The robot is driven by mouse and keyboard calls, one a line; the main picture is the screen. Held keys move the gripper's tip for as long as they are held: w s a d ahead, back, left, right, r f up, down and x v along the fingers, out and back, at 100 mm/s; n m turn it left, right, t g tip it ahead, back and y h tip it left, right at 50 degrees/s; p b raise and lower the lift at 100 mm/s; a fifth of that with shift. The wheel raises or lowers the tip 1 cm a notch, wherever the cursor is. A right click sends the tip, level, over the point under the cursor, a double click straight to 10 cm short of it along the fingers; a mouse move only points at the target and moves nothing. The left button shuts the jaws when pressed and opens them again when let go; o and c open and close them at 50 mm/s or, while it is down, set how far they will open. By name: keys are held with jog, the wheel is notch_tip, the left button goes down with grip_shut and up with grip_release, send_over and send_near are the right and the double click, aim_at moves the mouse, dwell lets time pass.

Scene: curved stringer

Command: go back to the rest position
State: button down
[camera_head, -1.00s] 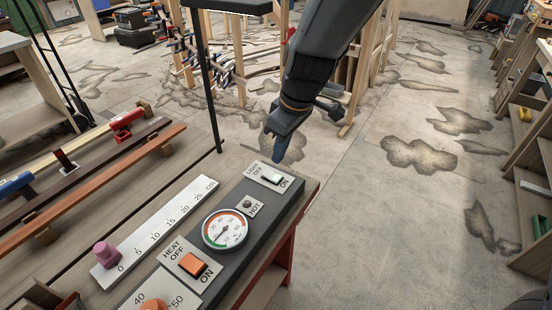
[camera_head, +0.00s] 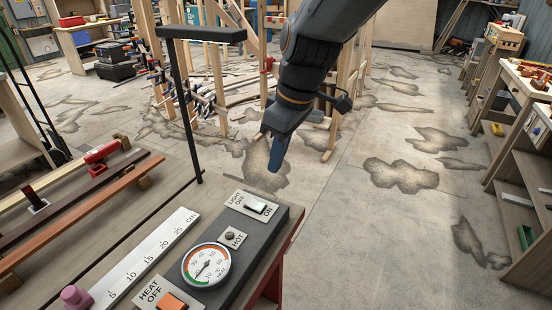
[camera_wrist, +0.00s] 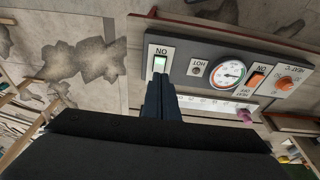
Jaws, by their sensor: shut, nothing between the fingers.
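My gripper (camera_head: 277,153) is shut and empty, its fingers together and pointing down. In the head view it hangs above and beyond the light switch (camera_head: 255,207), apart from it. The wrist view shows the shut fingers (camera_wrist: 160,95) in front of the control panel (camera_wrist: 210,68), with the lit light switch (camera_wrist: 160,63) just past their tips. The panel also carries a round dial (camera_head: 206,265) and an orange heat switch (camera_head: 172,302).
A ruler (camera_head: 150,258) with a pink knob (camera_head: 76,297) lies left of the panel. Clamps and wooden bars (camera_head: 85,215) fill the bench's left side. A black lamp post (camera_head: 183,110) stands close left of my arm. Open floor (camera_head: 350,240) lies right of the bench.

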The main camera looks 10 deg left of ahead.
jog(key=s+d+f+m, duration=0.2)
jog(key=d+f+m, duration=0.1)
jog(key=d, duration=0.5)
jog(key=s+d+f+m+h, duration=0.1)
jog(key=s+d+f+m, duration=0.2)
jog(key=d+m, duration=0.3)
jog(key=s+d+f+m+h, duration=0.1)
jog(key=s+d+f+m, duration=0.1)
jog(key=d, duration=0.8)
jog(key=shift+s+d+f+m, duration=0.25)
jog(key=shift+f+m, duration=0.4)
jog(key=shift+m, duration=0.55)
jog(key=shift+a, duration=0.1)
